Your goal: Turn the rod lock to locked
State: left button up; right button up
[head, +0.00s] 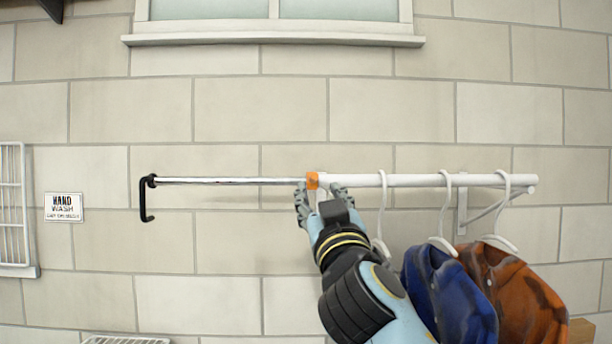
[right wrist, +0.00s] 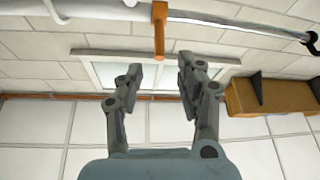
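The orange rod lock (head: 312,180) sits where the thin chrome rod (head: 230,181) meets the thicker white tube (head: 400,180). In the right wrist view the lock (right wrist: 159,32) shows as a collar with a short lever pointing toward my gripper. My right gripper (head: 319,192) is just below the lock, with its fingers spread. In the right wrist view the open gripper (right wrist: 163,72) has a finger to each side of the lever's line. The lever's end is near the gap between the fingertips, and no contact shows. My left gripper is not in view.
A black hook (head: 146,198) ends the rod at left. White hangers (head: 443,213) hold a blue shirt (head: 445,295) and a brown shirt (head: 515,295) at right, close to my right arm. A wall bracket (head: 463,205) supports the tube.

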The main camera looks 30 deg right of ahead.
aim_at(315, 181)
jog(key=p+x, duration=0.2)
jog(key=x, duration=0.6)
jog(key=shift+d, duration=0.1)
grip_shut()
